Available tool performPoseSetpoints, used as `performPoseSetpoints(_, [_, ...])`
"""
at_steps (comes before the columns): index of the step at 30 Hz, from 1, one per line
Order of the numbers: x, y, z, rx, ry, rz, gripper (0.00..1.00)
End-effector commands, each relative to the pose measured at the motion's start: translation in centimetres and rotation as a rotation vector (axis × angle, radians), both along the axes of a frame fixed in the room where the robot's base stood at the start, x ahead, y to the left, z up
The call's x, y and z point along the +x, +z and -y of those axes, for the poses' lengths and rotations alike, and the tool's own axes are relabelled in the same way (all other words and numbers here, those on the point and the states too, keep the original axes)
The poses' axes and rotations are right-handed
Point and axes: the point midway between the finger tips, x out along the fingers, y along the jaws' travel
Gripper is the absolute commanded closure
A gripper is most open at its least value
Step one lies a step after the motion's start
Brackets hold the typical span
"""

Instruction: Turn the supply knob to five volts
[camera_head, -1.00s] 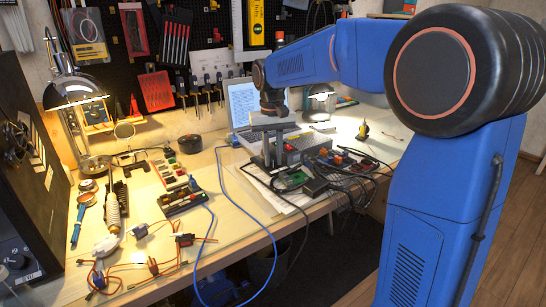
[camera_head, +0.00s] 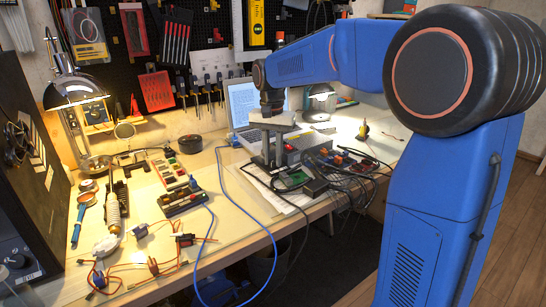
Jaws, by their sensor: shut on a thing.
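A grey box that looks like the supply (camera_head: 311,141) sits on the bench beside the open laptop, with red and blue parts along its front. My gripper (camera_head: 273,163) points down at the left end of this box. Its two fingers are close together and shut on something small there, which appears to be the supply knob. The knob is hidden by the fingers, and its scale or any voltage reading is too small to make out.
The laptop (camera_head: 243,103) stands just behind my gripper. A green circuit board (camera_head: 292,180), a black box (camera_head: 314,187) and tangled black cables (camera_head: 362,170) lie in front. A blue cable (camera_head: 238,201) hangs over the bench edge. A lamp (camera_head: 73,92) stands at the left.

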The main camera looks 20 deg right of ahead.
Motion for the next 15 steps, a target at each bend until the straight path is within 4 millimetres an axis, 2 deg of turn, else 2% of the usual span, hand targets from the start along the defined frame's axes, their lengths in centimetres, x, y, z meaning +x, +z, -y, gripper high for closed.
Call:
performPoseSetpoints(9, [0.08,0.09,0.0,0.0,-0.001,0.004,1.0])
performPoseSetpoints(10, [0.08,0.09,0.0,0.0,-0.001,0.004,0.78])
performPoseSetpoints(11, [0.08,0.09,0.01,0.001,-0.001,0.003,0.72])
performPoseSetpoints(15, [0.05,0.06,0.01,0.0,0.0,0.002,0.72])
